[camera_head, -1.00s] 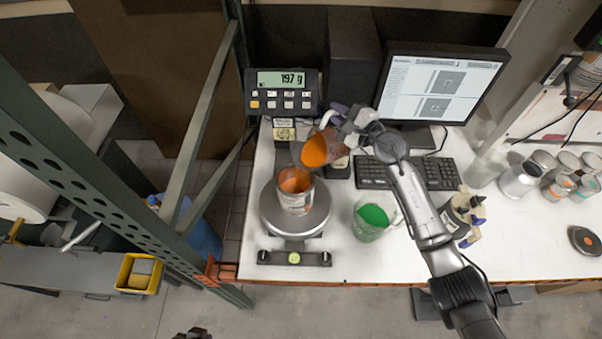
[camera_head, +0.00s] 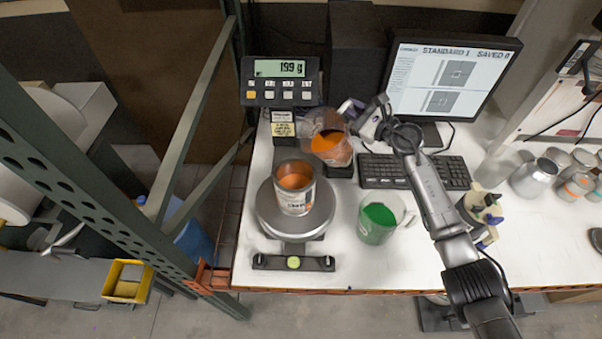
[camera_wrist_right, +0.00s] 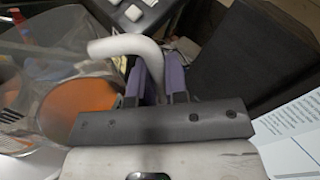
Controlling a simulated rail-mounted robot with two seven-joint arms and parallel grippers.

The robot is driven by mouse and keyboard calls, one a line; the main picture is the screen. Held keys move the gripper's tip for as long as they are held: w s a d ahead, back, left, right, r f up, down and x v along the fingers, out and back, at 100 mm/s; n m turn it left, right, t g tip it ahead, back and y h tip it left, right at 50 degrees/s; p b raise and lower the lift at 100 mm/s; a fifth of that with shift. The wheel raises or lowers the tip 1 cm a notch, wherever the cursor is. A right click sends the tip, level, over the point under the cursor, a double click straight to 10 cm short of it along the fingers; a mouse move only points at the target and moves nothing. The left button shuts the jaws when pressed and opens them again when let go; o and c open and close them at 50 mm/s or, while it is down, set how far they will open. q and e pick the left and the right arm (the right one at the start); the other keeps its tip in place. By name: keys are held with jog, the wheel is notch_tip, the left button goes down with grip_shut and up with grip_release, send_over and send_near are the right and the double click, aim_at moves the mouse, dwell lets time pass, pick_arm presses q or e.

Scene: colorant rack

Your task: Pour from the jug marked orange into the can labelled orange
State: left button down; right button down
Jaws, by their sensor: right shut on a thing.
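The jug with orange liquid (camera_head: 331,146) is clear and held by my right gripper (camera_head: 358,114), up behind and to the right of the can. In the right wrist view my right gripper (camera_wrist_right: 150,85) is shut on the jug's pale handle (camera_wrist_right: 125,46); orange liquid (camera_wrist_right: 80,108) shows inside the jug. The jug looks only slightly tilted, and no stream falls from it. The can (camera_head: 294,192) stands upright on the round scale plate (camera_head: 262,216) with orange inside; its label is too small to read fully. My left gripper is not in view.
A jug of green liquid (camera_head: 379,220) stands right of the scale. A keyboard (camera_head: 412,171) and monitor (camera_head: 452,80) are behind, with dark bottles (camera_head: 478,212) and several metal cans (camera_head: 533,178) at right. A green rack post (camera_head: 110,215) borders the table's left.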

jog(key=shift+w+d+f+m+b, duration=1.4)
jog(key=shift+f+m+b, duration=1.65)
jog(key=shift+f, duration=0.75)
jog(key=shift+n, duration=0.25)
notch_tip(320, 180, up, 4)
jog(key=p, duration=0.2)
jog(key=shift+r+p, duration=0.2)
jog(key=shift+p, duration=0.1)
